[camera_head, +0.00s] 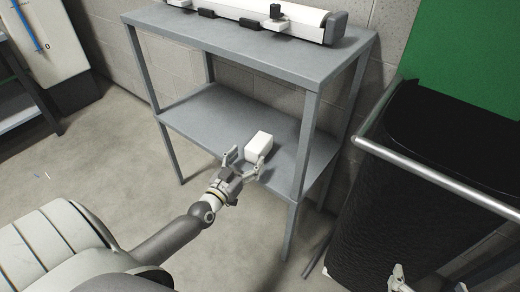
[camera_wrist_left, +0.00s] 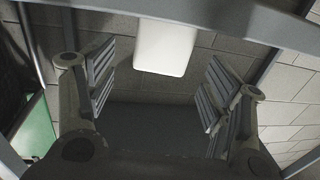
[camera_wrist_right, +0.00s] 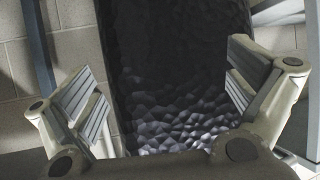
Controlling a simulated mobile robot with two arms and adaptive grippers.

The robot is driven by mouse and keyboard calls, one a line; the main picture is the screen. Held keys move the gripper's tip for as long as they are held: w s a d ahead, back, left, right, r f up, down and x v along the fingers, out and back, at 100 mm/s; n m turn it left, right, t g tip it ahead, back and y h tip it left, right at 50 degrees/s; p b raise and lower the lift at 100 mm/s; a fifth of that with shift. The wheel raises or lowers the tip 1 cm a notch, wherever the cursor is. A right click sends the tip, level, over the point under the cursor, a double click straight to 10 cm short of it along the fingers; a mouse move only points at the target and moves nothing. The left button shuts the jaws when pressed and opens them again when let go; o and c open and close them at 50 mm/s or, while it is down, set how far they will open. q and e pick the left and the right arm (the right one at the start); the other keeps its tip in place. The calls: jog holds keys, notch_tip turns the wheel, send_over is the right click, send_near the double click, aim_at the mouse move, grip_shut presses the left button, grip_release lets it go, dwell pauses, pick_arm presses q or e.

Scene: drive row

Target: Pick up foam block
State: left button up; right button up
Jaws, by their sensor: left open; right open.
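The white foam block (camera_head: 258,146) sits on the lower shelf (camera_head: 200,112) of a grey metal table. It also shows in the left wrist view (camera_wrist_left: 165,46), ahead of the fingers and between their lines. My left gripper (camera_head: 244,158) is open at the front of the lower shelf, with its fingers pointing at the block. In the left wrist view the space between its fingers (camera_wrist_left: 158,90) is empty. My right gripper (camera_wrist_right: 165,85) is open and empty in the right wrist view, facing a dark textured surface. Only a bit of it shows at the bottom right of the head view.
The table's upper shelf (camera_head: 235,45) is above the block and carries a long white device (camera_head: 250,14). A table leg (camera_head: 302,150) stands right of the block. A black bin-like container (camera_head: 430,170) with a metal rail (camera_head: 430,172) stands at the right.

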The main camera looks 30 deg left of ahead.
aim_at(251, 154)
pick_arm(q)
jog(key=w+b, duration=0.1)
jog(key=w, duration=0.4)
jog(key=shift+w+a+b, duration=0.1)
jog(key=shift+a+b, duration=0.05)
jog(key=shift+b, duration=0.25)
pick_arm(e)
jog(key=w+r+t, duration=0.1)
jog(key=r, duration=0.1)
jog(key=w+a+r+t+y, duration=0.1)
jog(key=r+t, duration=0.1)
jog(key=r, duration=0.1)
jog(key=w+a+r+t, duration=0.1)
jog(key=r, duration=0.1)
jog(key=shift+w+r+t, duration=0.1)
jog(key=shift+r+t, duration=0.1)
jog(key=shift+t, duration=0.1)
pick_arm(q)
jog(key=shift+w, duration=0.2)
pick_arm(e)
jog(key=shift+r+t+y, duration=0.3)
jog(key=shift+r, duration=0.1)
pick_arm(q)
jog(key=c, duration=0.9)
jog(key=shift+c, duration=0.2)
